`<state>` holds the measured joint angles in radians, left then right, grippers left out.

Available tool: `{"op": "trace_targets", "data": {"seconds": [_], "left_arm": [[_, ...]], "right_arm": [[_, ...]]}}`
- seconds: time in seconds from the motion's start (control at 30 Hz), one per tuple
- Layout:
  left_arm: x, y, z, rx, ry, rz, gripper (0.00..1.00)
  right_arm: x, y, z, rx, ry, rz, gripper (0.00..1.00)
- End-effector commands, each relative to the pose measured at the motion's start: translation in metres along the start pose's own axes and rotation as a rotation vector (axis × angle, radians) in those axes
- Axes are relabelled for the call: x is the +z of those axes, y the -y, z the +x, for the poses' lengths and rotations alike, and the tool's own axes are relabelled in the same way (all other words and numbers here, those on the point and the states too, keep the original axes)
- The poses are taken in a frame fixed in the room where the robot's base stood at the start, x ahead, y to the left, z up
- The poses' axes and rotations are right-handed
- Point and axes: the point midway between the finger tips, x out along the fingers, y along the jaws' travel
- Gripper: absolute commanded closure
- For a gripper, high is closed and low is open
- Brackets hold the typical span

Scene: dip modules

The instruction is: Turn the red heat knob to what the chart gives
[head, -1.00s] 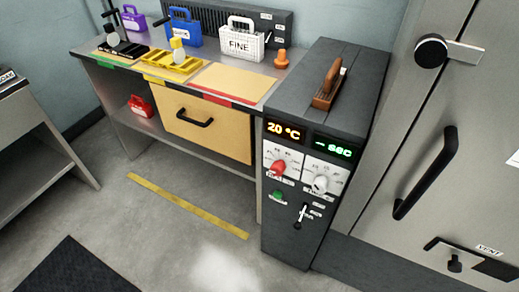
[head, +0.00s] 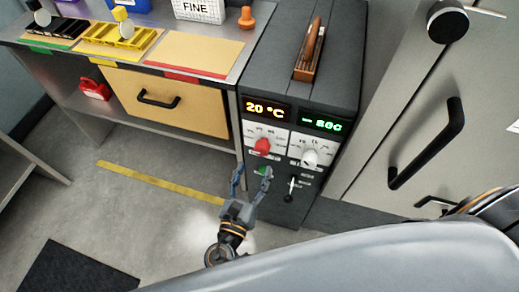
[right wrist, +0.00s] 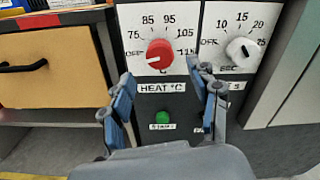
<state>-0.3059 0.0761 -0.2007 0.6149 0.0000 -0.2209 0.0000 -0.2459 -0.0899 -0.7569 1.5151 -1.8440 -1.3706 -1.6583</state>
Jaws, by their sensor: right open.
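The red heat knob (head: 262,146) is on the white dial panel at the front of the dark grey cabinet, under an orange display reading 20 °C. In the right wrist view the red knob (right wrist: 159,55) has marks OFF, 75, 85, 95 and one partly legible 115 around it; its pointer looks turned toward the left, near OFF. My right gripper (head: 252,180) is open and empty, below and in front of the knob. Its fingers (right wrist: 166,103) stand apart beneath the dial, not touching the knob. My left gripper is out of view. No chart can be read.
A white time knob (head: 310,157) sits right of the red one, under a green display. A green start button (right wrist: 165,118) and a lever (head: 291,187) are below. A wooden-handled item (head: 309,55) is on top. A workbench (head: 222,92) stands left, a steel door right.

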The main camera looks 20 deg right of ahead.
Motion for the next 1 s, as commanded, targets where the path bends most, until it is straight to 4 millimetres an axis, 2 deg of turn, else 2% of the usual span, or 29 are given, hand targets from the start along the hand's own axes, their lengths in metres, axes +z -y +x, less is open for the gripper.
{"op": "trace_targets", "data": {"seconds": [0.1, 0.3, 0.5, 0.73, 0.77, 1.0], "left_arm": [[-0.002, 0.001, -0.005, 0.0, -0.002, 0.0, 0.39], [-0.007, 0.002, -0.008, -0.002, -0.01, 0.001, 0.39], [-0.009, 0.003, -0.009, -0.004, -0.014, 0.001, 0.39], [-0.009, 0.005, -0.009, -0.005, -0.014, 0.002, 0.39], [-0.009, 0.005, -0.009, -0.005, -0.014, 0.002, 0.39], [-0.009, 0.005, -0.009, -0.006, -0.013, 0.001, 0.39]], "right_arm": [[0.002, 0.0, 0.026, -0.001, 0.002, 0.0, 0.39], [0.0, 0.0, 0.054, 0.0, 0.0, -0.001, 0.39], [-0.001, 0.0, 0.065, 0.001, -0.002, 0.0, 0.39], [-0.001, 0.0, 0.066, 0.001, -0.002, 0.001, 0.39], [-0.001, 0.0, 0.066, 0.001, -0.002, 0.001, 0.41], [-0.001, 0.0, 0.066, 0.001, -0.002, 0.001, 0.9]]}}
